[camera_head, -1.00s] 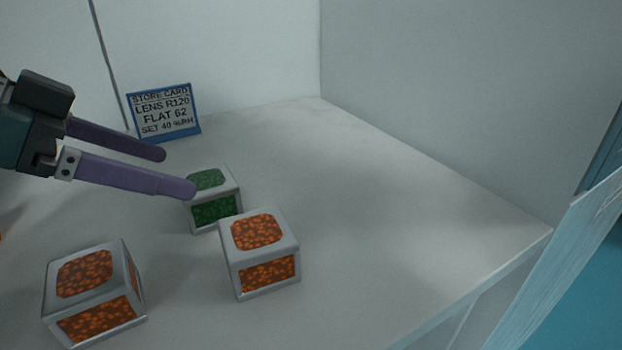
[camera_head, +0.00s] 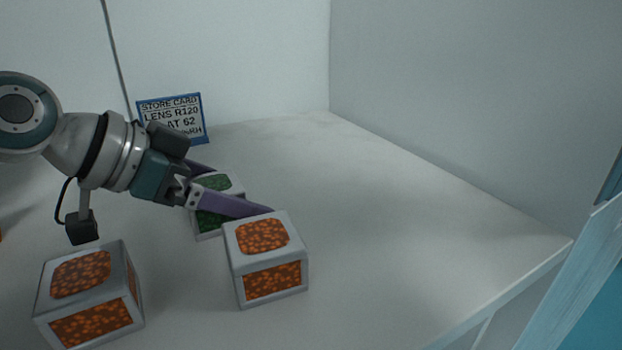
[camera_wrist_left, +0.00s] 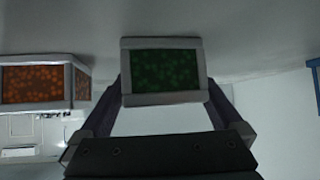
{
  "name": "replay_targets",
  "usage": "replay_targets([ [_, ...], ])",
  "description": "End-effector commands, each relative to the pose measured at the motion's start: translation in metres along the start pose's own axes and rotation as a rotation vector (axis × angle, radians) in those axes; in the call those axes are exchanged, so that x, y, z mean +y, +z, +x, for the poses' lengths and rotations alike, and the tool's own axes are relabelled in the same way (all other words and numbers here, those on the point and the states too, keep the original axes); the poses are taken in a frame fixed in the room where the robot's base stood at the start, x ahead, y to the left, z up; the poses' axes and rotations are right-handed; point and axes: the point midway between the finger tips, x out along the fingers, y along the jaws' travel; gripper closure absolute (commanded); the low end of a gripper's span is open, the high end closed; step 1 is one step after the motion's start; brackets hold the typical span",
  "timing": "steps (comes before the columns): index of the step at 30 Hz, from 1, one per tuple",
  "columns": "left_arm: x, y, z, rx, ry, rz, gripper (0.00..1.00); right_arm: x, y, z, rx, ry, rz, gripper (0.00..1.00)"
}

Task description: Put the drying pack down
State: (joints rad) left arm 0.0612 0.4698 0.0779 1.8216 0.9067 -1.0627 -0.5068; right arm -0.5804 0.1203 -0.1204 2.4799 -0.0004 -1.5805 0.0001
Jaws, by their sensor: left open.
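A drying pack with green windows (camera_head: 217,182) and a grey frame sits on the white surface, partly hidden by my left gripper's near finger. My left gripper (camera_head: 240,192) is open, with its purple fingers on either side of this green pack. In the left wrist view the green pack (camera_wrist_left: 165,71) shows between the open fingers (camera_wrist_left: 165,88). I cannot tell whether either finger touches it. Two packs with orange windows stand nearby, one just in front of the green pack (camera_head: 264,260) and one at the front left (camera_head: 90,292). My right gripper is not in view.
A blue-framed store card (camera_head: 172,116) stands behind the green pack, partly covered by my gripper. Grey walls close the back and right. The surface right of the packs (camera_head: 400,220) is clear up to its front edge. A translucent panel (camera_head: 580,280) stands at the right.

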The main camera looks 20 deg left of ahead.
Motion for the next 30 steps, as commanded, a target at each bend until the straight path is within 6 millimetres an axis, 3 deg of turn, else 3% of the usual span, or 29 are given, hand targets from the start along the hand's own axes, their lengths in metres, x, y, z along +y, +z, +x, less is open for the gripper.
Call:
replay_targets([
  [2, -0.0001, 0.0001, -0.0003, 0.000, 0.000, 0.000, 0.05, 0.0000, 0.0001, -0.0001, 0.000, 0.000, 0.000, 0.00],
  [24, -0.0001, 0.0000, -0.0006, 0.000, 0.000, -0.001, 0.86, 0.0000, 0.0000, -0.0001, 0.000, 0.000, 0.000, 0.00],
  [30, -0.0001, -0.0003, -0.0008, 0.000, 0.000, -0.001, 0.86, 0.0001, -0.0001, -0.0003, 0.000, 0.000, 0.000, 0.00],
])
